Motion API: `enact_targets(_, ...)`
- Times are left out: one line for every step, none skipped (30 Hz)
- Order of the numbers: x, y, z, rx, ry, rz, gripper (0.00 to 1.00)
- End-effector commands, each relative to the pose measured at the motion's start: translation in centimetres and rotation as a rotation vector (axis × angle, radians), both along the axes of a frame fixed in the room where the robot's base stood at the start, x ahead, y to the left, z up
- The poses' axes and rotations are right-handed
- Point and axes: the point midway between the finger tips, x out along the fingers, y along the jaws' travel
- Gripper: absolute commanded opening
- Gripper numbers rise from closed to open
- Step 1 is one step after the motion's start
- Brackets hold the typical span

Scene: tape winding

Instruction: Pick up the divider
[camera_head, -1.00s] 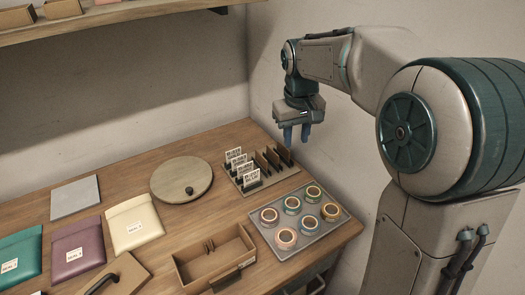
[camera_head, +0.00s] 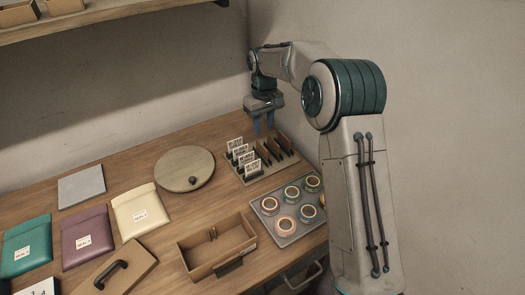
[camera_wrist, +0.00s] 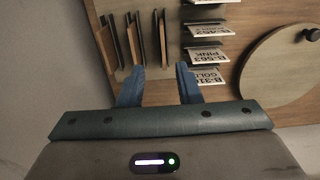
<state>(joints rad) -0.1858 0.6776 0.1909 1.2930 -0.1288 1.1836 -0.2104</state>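Several thin brown dividers (camera_head: 283,143) stand upright in slots on the right half of a wooden rack (camera_head: 257,177) in the head view. In the wrist view dividers (camera_wrist: 161,38) show at the top, left of the label cards. My gripper (camera_head: 264,125) is above the rack, pointing down, with its two blue fingers apart. In the wrist view the open gripper (camera_wrist: 160,73) has nothing between its fingertips. One divider lies just beyond the gap in that picture. The height between fingertips and divider is hard to tell.
White label cards (camera_head: 241,150) stand on the rack's left half. A grey tray of tape rolls (camera_head: 268,215), an open wooden box (camera_head: 188,262) and a round board (camera_head: 172,170) are nearby. The wall is close behind the rack.

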Motion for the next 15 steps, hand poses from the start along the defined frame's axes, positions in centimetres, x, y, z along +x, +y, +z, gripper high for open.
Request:
enact_targets(-0.1,0.0,-0.9,-0.001,0.004,0.0,0.31)
enact_targets(0.0,0.0,-1.4,-0.001,0.003,0.0,0.31)
enact_targets(0.0,0.0,-1.9,-0.001,0.003,0.0,0.31)
enact_targets(0.0,0.0,-2.2,0.0,0.002,0.0,0.31)
enact_targets(0.0,0.0,-2.4,0.0,0.0,0.0,0.31)
enact_targets(0.0,0.0,-2.7,0.0,0.0,0.0,0.31)
enact_targets(0.0,0.0,-2.8,-0.001,0.001,0.0,0.31)
enact_targets(0.0,0.0,-3.0,-0.001,0.001,0.0,0.31)
enact_targets(-0.1,0.1,-3.2,0.0,0.001,0.0,0.31)
enact_targets(-0.1,0.1,-3.5,0.0,0.001,0.0,0.31)
enact_targets(-0.1,0.2,-3.8,0.0,0.002,0.001,0.31)
enact_targets(-0.2,0.3,-4.3,0.0,0.004,0.001,0.31)
enact_targets(-0.2,0.3,-4.8,0.0,0.004,0.001,0.31)
enact_targets(-0.2,0.4,-5.2,-0.001,0.004,0.001,0.31)
enact_targets(-0.3,0.5,-5.9,-0.001,0.004,0.001,0.31)
